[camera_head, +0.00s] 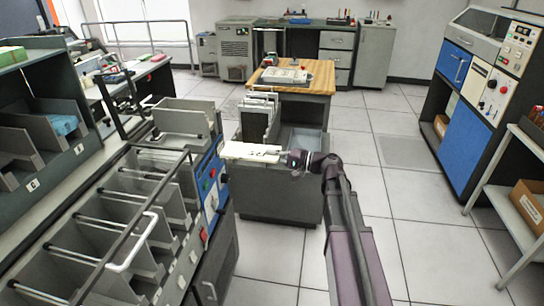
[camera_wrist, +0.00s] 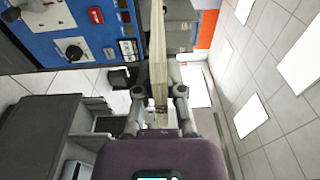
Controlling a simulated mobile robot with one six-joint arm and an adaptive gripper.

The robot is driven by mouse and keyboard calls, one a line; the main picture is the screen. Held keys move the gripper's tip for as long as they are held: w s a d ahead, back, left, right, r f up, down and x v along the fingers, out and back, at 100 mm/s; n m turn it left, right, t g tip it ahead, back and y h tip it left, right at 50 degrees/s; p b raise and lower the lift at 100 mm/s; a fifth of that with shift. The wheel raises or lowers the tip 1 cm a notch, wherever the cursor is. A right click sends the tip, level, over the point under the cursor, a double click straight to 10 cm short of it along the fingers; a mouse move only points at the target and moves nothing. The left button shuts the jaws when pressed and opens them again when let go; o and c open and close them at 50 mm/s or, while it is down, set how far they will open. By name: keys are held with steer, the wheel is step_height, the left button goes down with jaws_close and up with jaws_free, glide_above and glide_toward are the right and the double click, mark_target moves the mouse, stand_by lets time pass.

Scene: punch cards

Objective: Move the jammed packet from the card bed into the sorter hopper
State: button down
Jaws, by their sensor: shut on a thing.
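My gripper (camera_head: 292,158) is shut on a cream packet of cards (camera_head: 248,152). In the wrist view the packet (camera_wrist: 157,50) stands edge-on between the two fingers (camera_wrist: 157,98) and extends well beyond them. In the head view it points left, above the left part of a low grey cabinet (camera_head: 270,195), towards the sorter's blue panel (camera_head: 211,185). A grey open-topped tray (camera_head: 183,118) on the sorter's far end looks like the hopper. I cannot tell for sure which part is the card bed; a grey racked unit (camera_head: 256,116) stands behind the packet.
The sorter's row of open pockets (camera_head: 110,225) with metal rods and a white handle (camera_head: 134,243) fills the lower left. A wood-topped table (camera_head: 318,77) stands behind the cabinet. A blue-doored machine (camera_head: 470,130) and shelf stand at right. The tiled floor (camera_head: 400,200) between is clear.

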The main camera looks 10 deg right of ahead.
steer(key=shift+r, duration=0.1)
step_height(320, 180, up, 11)
steer(key=p, duration=1.1)
steer(key=w+d, duration=0.3)
steer(key=w, duration=0.7)
steer(key=shift+w+d, duration=0.3)
steer(key=shift+d, duration=0.1)
steer(key=shift+a, duration=0.15)
steer(key=x, duration=0.7)
steer(key=shift+s, duration=0.2)
stand_by(0.8)
steer(key=shift+a, duration=0.15)
stand_by(0.5)
